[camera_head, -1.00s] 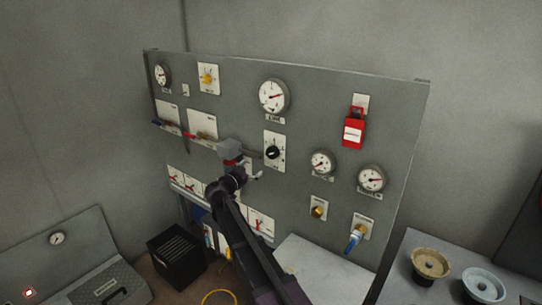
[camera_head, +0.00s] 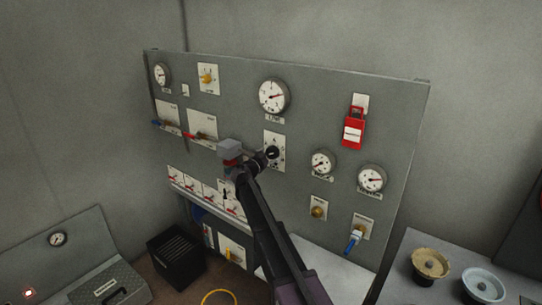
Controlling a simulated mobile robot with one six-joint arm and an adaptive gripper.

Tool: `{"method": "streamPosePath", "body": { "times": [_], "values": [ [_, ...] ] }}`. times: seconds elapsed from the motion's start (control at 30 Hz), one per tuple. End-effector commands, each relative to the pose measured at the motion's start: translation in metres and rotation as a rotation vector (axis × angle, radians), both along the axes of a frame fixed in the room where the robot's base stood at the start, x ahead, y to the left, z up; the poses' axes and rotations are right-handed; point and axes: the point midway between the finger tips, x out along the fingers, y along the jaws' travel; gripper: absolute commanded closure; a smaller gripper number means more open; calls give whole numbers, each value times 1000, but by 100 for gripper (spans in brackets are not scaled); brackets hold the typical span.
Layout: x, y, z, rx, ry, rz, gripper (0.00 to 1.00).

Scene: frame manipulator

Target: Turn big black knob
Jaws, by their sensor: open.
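The big black knob (camera_head: 272,152) sits on a white plate (camera_head: 279,139) in the middle of the grey upright panel. It is partly covered by the end of my arm. My gripper (camera_head: 263,158) is just to the left of the knob in the picture and points towards the panel. It is open. Its fingers are small and partly hidden by my wrist, so I cannot tell whether they touch the knob or stand around it.
Around the knob are gauges (camera_head: 274,95), a red lock tag (camera_head: 353,132), a blue-handled valve (camera_head: 354,240) and red-handled switches (camera_head: 201,136). A light grey ledge (camera_head: 330,262) juts out below. A black crate (camera_head: 176,257) stands on the floor at left.

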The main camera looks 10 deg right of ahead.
Motion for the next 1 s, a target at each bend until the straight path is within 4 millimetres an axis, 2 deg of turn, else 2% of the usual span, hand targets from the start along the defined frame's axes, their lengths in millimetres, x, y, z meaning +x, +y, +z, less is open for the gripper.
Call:
{"method": "streamPosePath", "body": {
  "times": [0.37, 0.4, 0.63, 0.67, 1.0],
  "values": [
    [3, -3, 0, 0, 0, 1, 0],
    [3, -3, 0, 0, 0, 1, 3],
    [3, -3, 0, 0, 0, 0, 71],
    [3, -3, 0, 0, 0, 0, 74],
    [3, -3, 0, -15, 14, -1, 74]
  ]
}}
